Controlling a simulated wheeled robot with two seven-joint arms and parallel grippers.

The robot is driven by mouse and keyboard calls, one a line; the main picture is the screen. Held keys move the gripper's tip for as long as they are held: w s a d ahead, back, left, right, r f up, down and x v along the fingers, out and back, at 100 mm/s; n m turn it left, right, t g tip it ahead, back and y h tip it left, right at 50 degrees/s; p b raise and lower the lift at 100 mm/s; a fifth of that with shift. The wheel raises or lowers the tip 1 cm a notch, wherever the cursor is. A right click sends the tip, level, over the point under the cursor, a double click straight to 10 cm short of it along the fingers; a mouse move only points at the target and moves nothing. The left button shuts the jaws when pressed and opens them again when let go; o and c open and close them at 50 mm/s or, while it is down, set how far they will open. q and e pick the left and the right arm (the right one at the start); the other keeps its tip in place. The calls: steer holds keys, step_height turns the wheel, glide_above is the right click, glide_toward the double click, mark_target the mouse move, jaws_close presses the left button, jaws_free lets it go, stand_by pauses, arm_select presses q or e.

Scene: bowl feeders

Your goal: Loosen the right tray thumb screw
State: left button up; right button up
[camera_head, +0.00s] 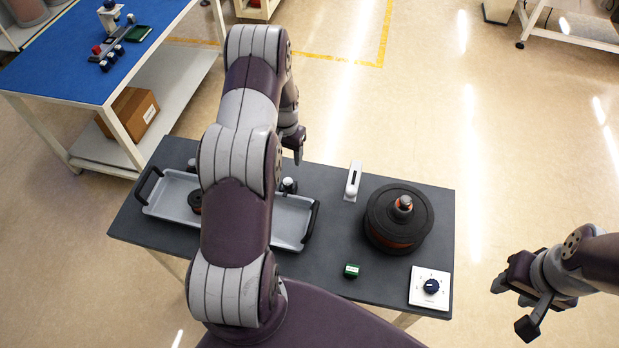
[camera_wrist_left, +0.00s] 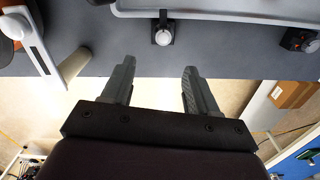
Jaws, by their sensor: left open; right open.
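The grey tray (camera_head: 292,222) lies on the dark table, its middle hidden by my left arm. The right thumb screw (camera_head: 289,185), with a pale round knob on a dark block, stands at the tray's far edge. In the left wrist view this screw (camera_wrist_left: 163,36) appears just beyond and between the fingertips, apart from them. A second thumb screw (camera_head: 192,165) shows at the far edge further left. My left gripper (camera_head: 298,156) is open and empty, by the far table edge; its fingers (camera_wrist_left: 158,68) are spread. My right gripper (camera_head: 512,306) is open and empty, off the table's right side.
A blue bench (camera_head: 55,60) stands at the upper left.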

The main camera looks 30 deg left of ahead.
mark_target(287, 181)
arm_select(q)
step_height(287, 181, down, 11)
steer(key=p, duration=0.3)
steer(key=shift+a, duration=0.15)
steer(key=shift+s+a+f, duration=0.1)
steer(key=shift+f, duration=0.25)
steer(key=shift+s+a+f, duration=0.1)
steer(key=shift+a+f, duration=0.1)
steer(key=shift+f, duration=0.05)
steer(key=shift+d, duration=0.1)
steer(key=shift+c, duration=0.6)
steer(key=c, duration=0.9)
arm_select(e)
steer(key=r, duration=0.2)
steer(key=a+r, duration=0.1)
steer(key=r, duration=0.1)
steer(key=shift+s, duration=0.1)
